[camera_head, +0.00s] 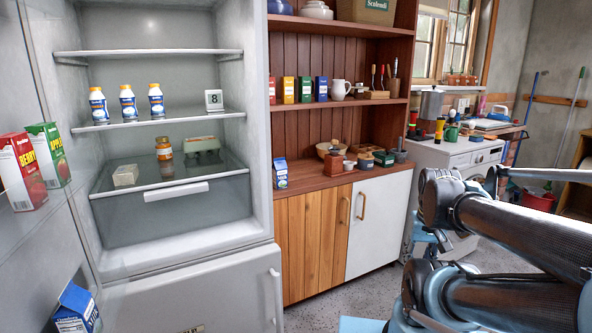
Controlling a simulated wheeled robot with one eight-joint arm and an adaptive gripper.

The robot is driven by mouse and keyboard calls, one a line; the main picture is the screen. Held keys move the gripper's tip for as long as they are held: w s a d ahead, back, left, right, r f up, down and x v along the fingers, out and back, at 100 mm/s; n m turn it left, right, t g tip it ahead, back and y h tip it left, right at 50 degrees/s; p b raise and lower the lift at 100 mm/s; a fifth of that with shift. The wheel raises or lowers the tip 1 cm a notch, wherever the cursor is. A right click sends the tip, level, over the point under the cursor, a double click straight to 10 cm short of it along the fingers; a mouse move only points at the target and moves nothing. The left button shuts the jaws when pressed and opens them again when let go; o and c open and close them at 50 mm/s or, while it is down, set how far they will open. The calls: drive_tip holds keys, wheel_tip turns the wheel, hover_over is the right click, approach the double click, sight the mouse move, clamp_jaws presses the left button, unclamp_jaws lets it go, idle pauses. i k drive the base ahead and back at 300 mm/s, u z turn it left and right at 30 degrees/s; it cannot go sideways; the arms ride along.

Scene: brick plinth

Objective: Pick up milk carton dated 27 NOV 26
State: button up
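A blue and white milk carton (280,174) stands upright on the wooden counter, at its left end beside the fridge. A second blue and white carton (76,309) is low in the open fridge door at the bottom left, partly cut off by the picture edge. No date can be read on either carton. My arm comes in from the right over the floor, and its bent links show well apart from both cartons. I cannot make out my gripper's fingers in this view.
The open fridge has shelves (150,122) with several small bottles and a card marked 8 (214,100). Red and green juice cartons (48,155) are in its door. A bowl (330,149) and jars stand on the counter. Floor (340,305) before the cabinet is partly clear.

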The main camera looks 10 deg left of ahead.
sight(279, 166)
drive_tip(key=u, duration=0.1)
drive_tip(key=i, duration=0.85)
drive_tip(key=u, duration=0.15)
